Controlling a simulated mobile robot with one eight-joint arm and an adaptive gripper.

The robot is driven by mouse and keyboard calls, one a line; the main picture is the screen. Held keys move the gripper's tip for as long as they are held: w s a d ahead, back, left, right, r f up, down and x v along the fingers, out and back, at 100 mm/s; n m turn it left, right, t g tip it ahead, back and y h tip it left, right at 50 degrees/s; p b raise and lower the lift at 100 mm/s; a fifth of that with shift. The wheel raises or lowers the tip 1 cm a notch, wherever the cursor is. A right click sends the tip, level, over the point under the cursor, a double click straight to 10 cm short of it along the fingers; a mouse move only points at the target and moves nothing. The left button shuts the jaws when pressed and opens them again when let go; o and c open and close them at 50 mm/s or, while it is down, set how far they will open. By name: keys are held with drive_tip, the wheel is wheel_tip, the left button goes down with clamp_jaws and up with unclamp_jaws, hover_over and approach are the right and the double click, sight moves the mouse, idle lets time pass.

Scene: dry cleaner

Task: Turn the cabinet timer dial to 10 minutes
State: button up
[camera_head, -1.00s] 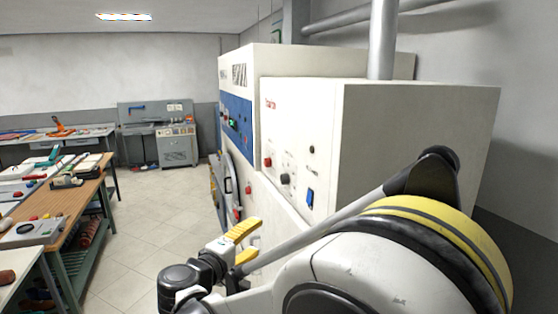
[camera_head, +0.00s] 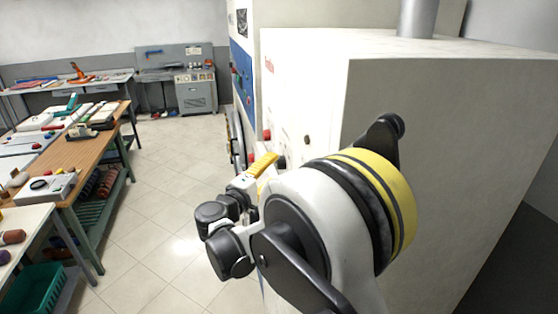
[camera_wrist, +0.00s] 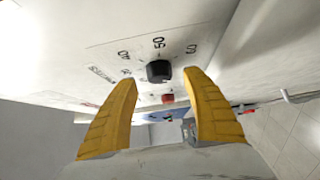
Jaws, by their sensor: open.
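The timer dial (camera_wrist: 160,72) is a small black knob on the white cabinet (camera_head: 450,130). In the wrist view, markings 40, 50 and 60 show around its far side. I cannot read where its pointer stands. My gripper (camera_wrist: 157,80) is open, with one yellow fingertip to the left of the dial and the other to its right. Gaps show between the knob and both fingertips, so it is not held. In the head view my gripper (camera_head: 262,166) is beside the cabinet front, and my arm hides much of that panel.
A red button (camera_wrist: 167,98) is close to the dial in the wrist view; a red button (camera_head: 267,135) also shows on the panel in the head view. A wooden workbench (camera_head: 75,158) with tools stands at left. The tiled floor (camera_head: 165,180) between is clear.

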drive_tip(key=shift+p+x, duration=0.3)
drive_tip(key=shift+x, duration=1.4)
drive_tip(key=shift+s, duration=0.1)
drive_tip(key=c, duration=1.2)
drive_tip(key=shift+f+b, duration=0.1)
drive_tip(key=shift+b, duration=0.55)
drive_tip(key=b, duration=0.2)
drive_tip(key=m+t+b, duration=0.1)
drive_tip(key=b, duration=0.1)
drive_tip(key=shift+f+m+h, duration=0.3)
drive_tip(key=m+t+h+b, duration=0.1)
drive_tip(key=m+b, duration=0.1)
drive_tip(key=b, duration=0.3)
drive_tip(key=shift+f+h, duration=0.15)
drive_tip(key=shift+h, duration=0.15)
drive_tip(key=m+t+h+b, duration=0.1)
drive_tip(key=m+h+b, duration=0.2)
drive_tip(key=m+b, duration=0.1)
drive_tip(key=shift+a+b, duration=0.1)
drive_tip(key=shift+b, duration=0.6)
drive_tip(key=shift+r+m+h+b, duration=0.15)
drive_tip(key=shift+m+h+b, duration=0.25)
drive_tip(key=shift+m+h, duration=0.15)
drive_tip(key=shift+r+m+h+b, duration=0.2)
drive_tip(key=shift+m+h+b, duration=0.2)
drive_tip(key=shift+m, duration=0.25)
drive_tip(key=shift+r, duration=0.1)
